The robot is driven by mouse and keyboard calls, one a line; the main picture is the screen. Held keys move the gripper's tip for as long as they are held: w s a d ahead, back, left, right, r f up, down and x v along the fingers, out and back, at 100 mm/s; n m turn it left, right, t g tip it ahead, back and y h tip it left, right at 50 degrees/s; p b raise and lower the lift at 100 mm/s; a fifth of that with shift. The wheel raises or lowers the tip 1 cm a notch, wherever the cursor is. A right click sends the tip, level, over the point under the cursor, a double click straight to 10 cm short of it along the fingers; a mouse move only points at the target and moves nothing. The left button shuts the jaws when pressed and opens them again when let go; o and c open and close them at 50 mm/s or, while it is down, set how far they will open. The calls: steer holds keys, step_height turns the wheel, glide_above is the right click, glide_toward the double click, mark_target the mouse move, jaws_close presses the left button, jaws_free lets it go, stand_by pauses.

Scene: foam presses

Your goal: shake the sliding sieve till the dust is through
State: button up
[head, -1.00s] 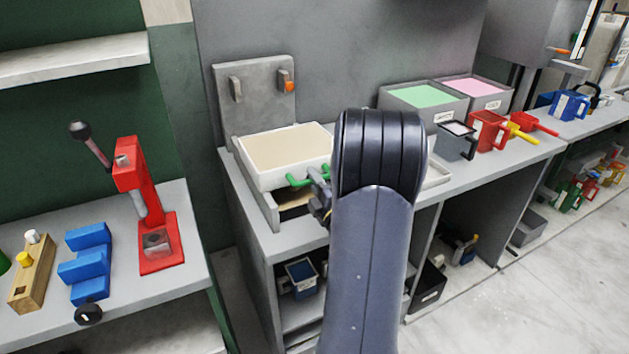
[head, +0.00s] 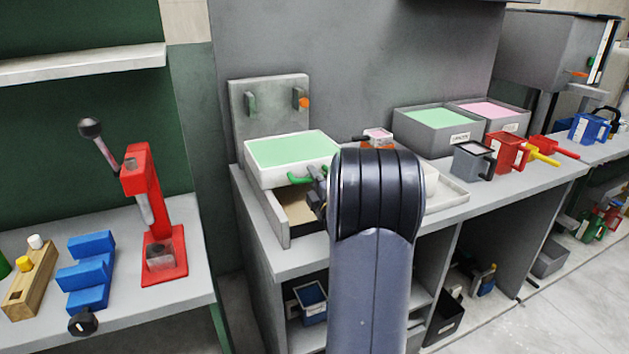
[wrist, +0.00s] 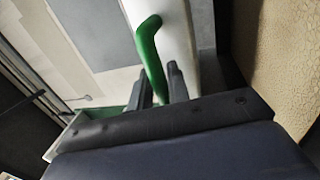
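The sliding sieve (head: 262,176) is a white box with a flat pale green surface inside. It sits over a grey tray or frame (head: 274,222) at the left of the grey bench, before an upright grey panel. Beige shows in the frame's open front part. A green handle (head: 299,180) is on the sieve's front; it also shows in the wrist view (wrist: 148,45). My gripper (head: 319,186) is at the handle. In the wrist view my fingers (wrist: 158,92) stand either side of the handle's lower end and appear shut on it. My arm hides the area to the right.
Grey bins of green (head: 433,118) and pink (head: 485,112) material stand at the back right. A grey jug (head: 470,161) and a red jug (head: 508,150) stand before them. A small pink-topped container (head: 378,136) is behind my arm. A red press (head: 150,200) stands on the left bench.

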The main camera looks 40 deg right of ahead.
steer(key=o, duration=0.3)
steer(key=shift+w, duration=0.1)
steer(key=b+v, duration=0.1)
steer(key=v, duration=0.9)
steer(key=shift+s+a+f+b, duration=0.1)
steer(key=shift+s+f+b, duration=0.05)
steer(key=shift+s+b, duration=0.25)
steer(key=shift+w, duration=0.1)
steer(key=p+x, duration=0.2)
steer(key=x, duration=0.8)
steer(key=shift+w, duration=0.25)
steer(key=shift+s+p, duration=0.3)
steer(key=shift+s, duration=0.25)
steer(key=shift+w, duration=0.1)
